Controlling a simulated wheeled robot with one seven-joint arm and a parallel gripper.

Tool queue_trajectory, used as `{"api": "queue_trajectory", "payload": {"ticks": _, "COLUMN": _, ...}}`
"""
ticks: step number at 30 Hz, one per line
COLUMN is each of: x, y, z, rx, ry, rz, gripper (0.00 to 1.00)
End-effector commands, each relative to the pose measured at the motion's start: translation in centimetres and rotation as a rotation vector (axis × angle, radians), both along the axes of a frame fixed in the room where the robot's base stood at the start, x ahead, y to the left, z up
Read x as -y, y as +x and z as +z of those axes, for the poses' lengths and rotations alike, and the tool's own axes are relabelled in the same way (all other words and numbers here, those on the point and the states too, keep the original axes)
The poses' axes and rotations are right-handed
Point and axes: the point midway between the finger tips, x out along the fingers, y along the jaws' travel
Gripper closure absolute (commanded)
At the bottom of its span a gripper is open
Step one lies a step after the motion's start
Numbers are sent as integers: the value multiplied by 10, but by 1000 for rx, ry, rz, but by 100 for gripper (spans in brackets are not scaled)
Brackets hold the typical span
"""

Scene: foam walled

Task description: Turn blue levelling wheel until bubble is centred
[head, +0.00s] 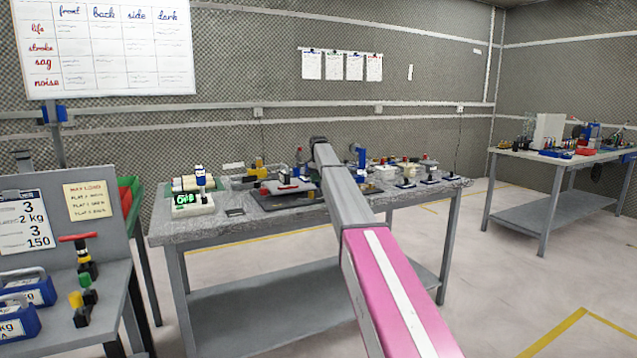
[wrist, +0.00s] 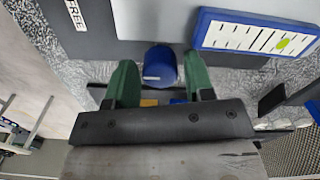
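The blue levelling wheel (wrist: 160,67) shows in the wrist view at the edge of a grey plate. My gripper (wrist: 157,75) has its two green fingers on either side of the wheel. A narrow gap shows at each fingertip, so the fingers look open around it. The bubble level (wrist: 256,33) is a white scale in a blue frame, right of the wheel. Its yellow-green bubble (wrist: 283,45) sits toward the right end of the scale. In the head view my arm reaches over the middle workbench and hides the wheel and level.
The grey workbench (head: 205,232) carries several devices and tools left and right of my arm. Another table (head: 560,160) is at the far right. Floor between the benches is clear. A label reading FREE (wrist: 75,15) is on the plate.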

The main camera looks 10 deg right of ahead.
Motion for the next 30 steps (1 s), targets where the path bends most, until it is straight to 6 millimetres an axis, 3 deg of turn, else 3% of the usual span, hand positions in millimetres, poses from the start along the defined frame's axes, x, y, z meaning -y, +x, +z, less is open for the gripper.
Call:
{"api": "queue_trajectory", "payload": {"ticks": 1, "x": 0, "y": 0, "z": 0, "rx": 0, "ry": 0, "rz": 0, "gripper": 69}}
{"api": "queue_trajectory", "payload": {"ticks": 3, "x": 0, "y": 0, "z": 0, "rx": 0, "ry": 0, "rz": 0, "gripper": 89}}
{"api": "queue_trajectory", "payload": {"ticks": 24, "x": 0, "y": 0, "z": 0, "rx": 0, "ry": 0, "rz": 135, "gripper": 89}}
{"api": "queue_trajectory", "payload": {"ticks": 25, "x": 0, "y": 0, "z": 0, "rx": -1, "ry": -1, "rz": 135, "gripper": 59}}
{"api": "queue_trajectory", "payload": {"ticks": 27, "x": 0, "y": 0, "z": 0, "rx": 0, "ry": 0, "rz": 135, "gripper": 40}}
{"api": "queue_trajectory", "payload": {"ticks": 30, "x": 0, "y": 0, "z": 0, "rx": -1, "ry": 1, "rz": 135, "gripper": 40}}
